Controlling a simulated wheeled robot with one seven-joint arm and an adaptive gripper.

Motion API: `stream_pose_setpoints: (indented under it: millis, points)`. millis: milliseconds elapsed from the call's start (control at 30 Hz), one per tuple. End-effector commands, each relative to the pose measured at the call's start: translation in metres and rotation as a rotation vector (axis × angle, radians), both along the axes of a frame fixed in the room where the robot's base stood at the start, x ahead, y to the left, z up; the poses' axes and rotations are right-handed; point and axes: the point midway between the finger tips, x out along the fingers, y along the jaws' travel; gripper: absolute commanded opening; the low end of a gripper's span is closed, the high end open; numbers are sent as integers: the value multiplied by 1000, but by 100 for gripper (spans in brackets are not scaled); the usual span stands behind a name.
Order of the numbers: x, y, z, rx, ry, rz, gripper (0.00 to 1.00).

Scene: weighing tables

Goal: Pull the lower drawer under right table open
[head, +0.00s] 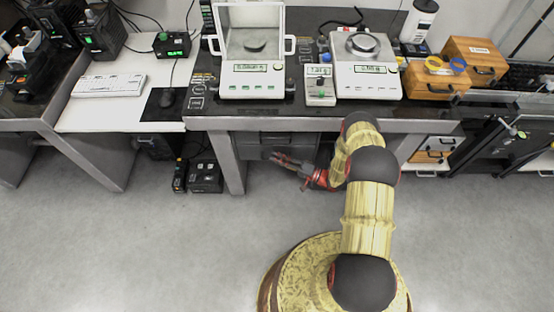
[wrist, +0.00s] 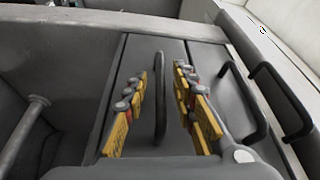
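The grey drawer unit (head: 290,141) shows under the right table (head: 400,126), partly hidden by the tabletop and my arm. My gripper (head: 272,157) is low in front of it. In the wrist view the drawer fronts appear turned on their side, with dark bar handles. One handle (wrist: 160,95) lies between the yellow-padded fingers of my gripper (wrist: 160,108). The fingers are open, one on each side of the handle, with visible gaps. Two more handles, a middle one (wrist: 245,105) and a right one (wrist: 285,100), lie outside the fingers. Whether any drawer is pulled out is unclear.
Balances (head: 252,80) (head: 366,82) and wooden boxes (head: 435,82) stand on the right table. A table leg (head: 229,165) is left of my gripper. Black boxes (head: 205,177) sit on the floor beyond it. The floor in front is clear.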

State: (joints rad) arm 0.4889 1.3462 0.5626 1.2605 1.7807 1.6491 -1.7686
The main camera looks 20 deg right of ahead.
Motion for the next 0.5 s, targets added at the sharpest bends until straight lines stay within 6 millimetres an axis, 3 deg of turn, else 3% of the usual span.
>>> stream_pose_setpoints:
  millis: [500]
  points:
    - [0,0,0,0,0,0,0]
